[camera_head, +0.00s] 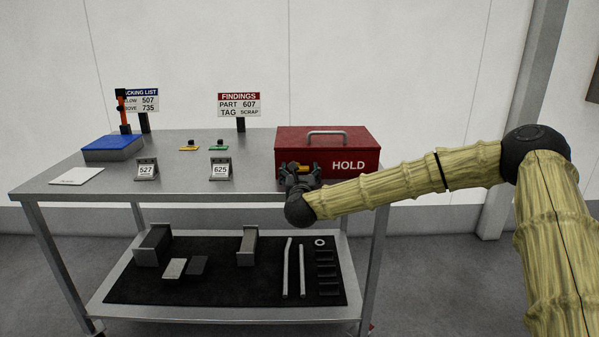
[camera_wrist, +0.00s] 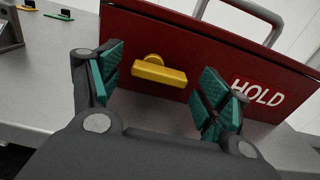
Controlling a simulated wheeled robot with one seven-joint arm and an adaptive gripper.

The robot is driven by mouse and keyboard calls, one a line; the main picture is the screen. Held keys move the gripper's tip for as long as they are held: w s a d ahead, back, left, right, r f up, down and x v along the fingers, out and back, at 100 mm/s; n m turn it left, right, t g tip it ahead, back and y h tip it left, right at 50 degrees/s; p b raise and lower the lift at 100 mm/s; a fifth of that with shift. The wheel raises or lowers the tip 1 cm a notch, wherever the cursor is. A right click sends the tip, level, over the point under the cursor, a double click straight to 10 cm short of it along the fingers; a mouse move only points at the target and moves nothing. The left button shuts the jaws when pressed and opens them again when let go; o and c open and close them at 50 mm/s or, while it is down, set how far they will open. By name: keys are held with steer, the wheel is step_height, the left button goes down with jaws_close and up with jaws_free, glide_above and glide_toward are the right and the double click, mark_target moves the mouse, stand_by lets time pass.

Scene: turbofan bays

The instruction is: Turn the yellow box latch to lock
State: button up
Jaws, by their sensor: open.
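The yellow latch (camera_wrist: 160,71) is a bar on a round pivot on the front face of the red HOLD box (camera_wrist: 200,30). In the wrist view the bar lies near crosswise, tilted slightly down to the right. My gripper (camera_wrist: 166,90) is open, with one teal-padded finger on each side of the latch and visible gaps between. I cannot tell how deep the fingers stand relative to the bar. In the head view the red box (camera_head: 360,145) stands on the right of the table, and my gripper (camera_head: 299,172) is at its front left, covering most of the latch (camera_head: 305,168).
The metal table (camera_head: 150,187) also bears a blue-lidded box (camera_head: 113,142), a white sheet (camera_head: 77,176), tag stands 527 (camera_head: 147,169) and 625 (camera_head: 221,169), and yellow (camera_head: 188,148) and green (camera_head: 218,148) pieces. Signs stand at the back. The table's middle is mostly clear.

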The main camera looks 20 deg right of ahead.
steer(key=shift+w+d, duration=0.1)
steer(key=shift+w, duration=0.2)
steer(key=shift+c, duration=0.2)
steer(key=c, duration=1)
